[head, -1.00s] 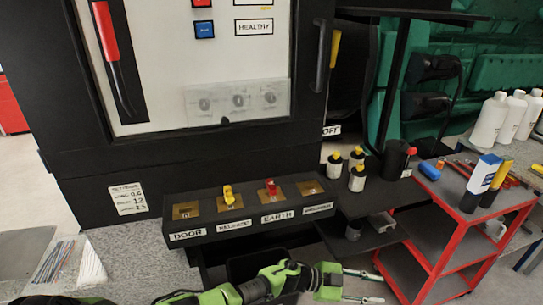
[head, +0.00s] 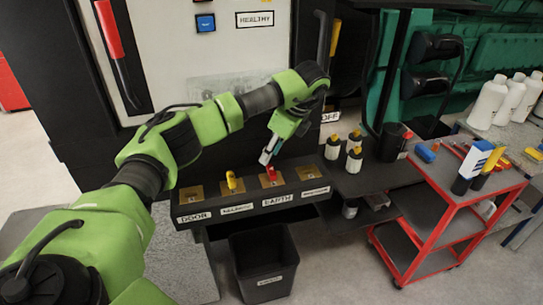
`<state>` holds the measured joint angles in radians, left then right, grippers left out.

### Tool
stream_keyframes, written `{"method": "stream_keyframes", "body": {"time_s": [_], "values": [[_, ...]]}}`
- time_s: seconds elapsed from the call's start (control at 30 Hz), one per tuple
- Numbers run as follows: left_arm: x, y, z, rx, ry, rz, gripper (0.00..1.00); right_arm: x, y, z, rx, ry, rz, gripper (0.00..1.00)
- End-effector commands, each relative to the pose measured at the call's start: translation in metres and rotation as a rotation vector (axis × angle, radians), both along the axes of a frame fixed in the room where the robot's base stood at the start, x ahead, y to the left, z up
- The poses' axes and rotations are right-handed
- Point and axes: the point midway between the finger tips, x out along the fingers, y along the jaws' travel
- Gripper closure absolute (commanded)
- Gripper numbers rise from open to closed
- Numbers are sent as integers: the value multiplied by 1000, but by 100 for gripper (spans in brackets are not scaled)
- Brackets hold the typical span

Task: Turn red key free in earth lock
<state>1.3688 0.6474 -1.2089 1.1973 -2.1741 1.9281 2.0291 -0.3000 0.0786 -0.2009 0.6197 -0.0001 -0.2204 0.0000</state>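The red key (head: 271,173) stands in the earth lock (head: 266,182), on the brass plate above the EARTH label (head: 277,199). My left gripper (head: 267,157) points down just above the red key, close to its top. Whether it touches the key cannot be made out, and its finger opening is too small to judge. A yellow key (head: 231,180) stands in the lock to the left of the earth lock. My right gripper is not in view.
The black lock box (head: 190,212) also has plates at DOOR and at the far right, with no key visible. A black bin (head: 264,262) stands below. Several yellow-capped bottles (head: 354,163) and a red trolley (head: 440,215) are at right.

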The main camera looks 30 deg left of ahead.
Motion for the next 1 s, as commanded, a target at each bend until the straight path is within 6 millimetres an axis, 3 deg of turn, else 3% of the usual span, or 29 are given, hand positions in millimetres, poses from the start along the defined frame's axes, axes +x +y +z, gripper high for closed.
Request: {"method": "stream_keyframes", "body": {"time_s": [0.27, 0.53, 0.6, 1.0], "values": [[-2, 2, 3, 2, 1, -366, 69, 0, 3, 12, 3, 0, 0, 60], [-16, -15, -5, -1, 3, -758, 69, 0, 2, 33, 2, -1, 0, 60], [-12, -14, -24, -3, 1, -764, 69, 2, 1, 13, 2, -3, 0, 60], [-1, -2, -58, -4, 0, -759, 69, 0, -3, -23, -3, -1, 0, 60]]}}
